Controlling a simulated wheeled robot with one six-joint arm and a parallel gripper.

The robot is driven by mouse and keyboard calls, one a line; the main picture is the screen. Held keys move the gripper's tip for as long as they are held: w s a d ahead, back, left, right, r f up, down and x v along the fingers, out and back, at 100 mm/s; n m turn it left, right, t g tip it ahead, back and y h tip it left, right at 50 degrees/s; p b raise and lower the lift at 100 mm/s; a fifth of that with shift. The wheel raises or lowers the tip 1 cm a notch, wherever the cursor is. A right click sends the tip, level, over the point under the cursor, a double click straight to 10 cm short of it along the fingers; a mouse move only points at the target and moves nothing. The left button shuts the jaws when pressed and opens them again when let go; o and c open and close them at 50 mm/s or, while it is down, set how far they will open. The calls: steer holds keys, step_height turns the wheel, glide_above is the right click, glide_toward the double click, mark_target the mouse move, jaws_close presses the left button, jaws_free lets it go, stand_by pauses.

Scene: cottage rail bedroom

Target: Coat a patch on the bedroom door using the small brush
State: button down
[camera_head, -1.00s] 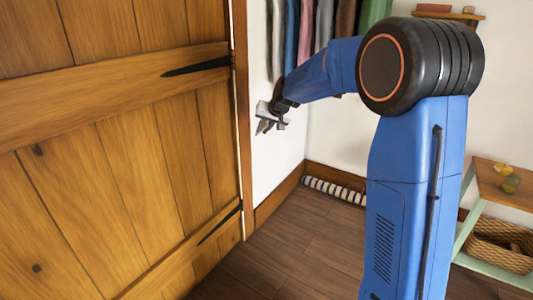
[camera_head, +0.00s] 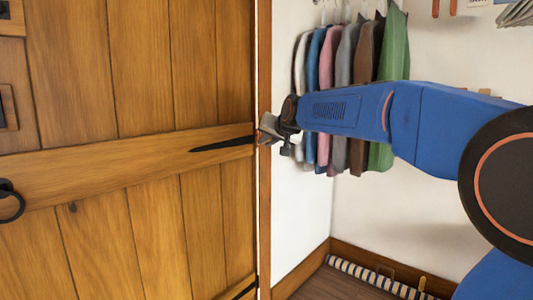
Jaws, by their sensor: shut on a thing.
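The bedroom door (camera_head: 145,70) is made of brown wooden planks and fills the left of the head view. It has a cross rail, a dark strap hinge and a black ring handle (camera_head: 10,200). My gripper (camera_head: 270,130) is at the door's right edge, near the hinge end and in front of the frame, pointing left. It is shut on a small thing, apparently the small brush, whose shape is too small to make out. I cannot tell whether it touches the door. No coated patch is visible on the planks.
Several clothes (camera_head: 350,90) hang on the white wall behind my arm. A striped roll (camera_head: 375,278) lies on the floor along the skirting. The door frame post (camera_head: 264,215) stands close below my gripper. The space in front of the door's planks looks clear.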

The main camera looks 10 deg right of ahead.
steer(key=shift+w+a, duration=0.9)
steer(key=shift+w, duration=0.3)
steer(key=shift+w+a, duration=0.85)
steer(key=shift+w, duration=0.3)
steer(key=shift+w+a, duration=0.6)
steer(key=shift+w, duration=0.25)
steer(key=shift+w+d, duration=0.7)
steer(key=shift+d, duration=0.3)
steer(key=shift+w+d, duration=0.65)
steer(key=shift+d, duration=0.35)
steer(key=shift+w+d, duration=0.55)
steer(key=shift+d, duration=0.1)
steer(key=shift+a, duration=0.1)
steer(key=s+a, duration=0.4)
steer(key=a, duration=0.1)
steer(key=shift+s+d, duration=0.85)
steer(key=shift+s, duration=0.35)
steer(key=shift+s+d, duration=0.85)
steer(key=shift+s, duration=0.3)
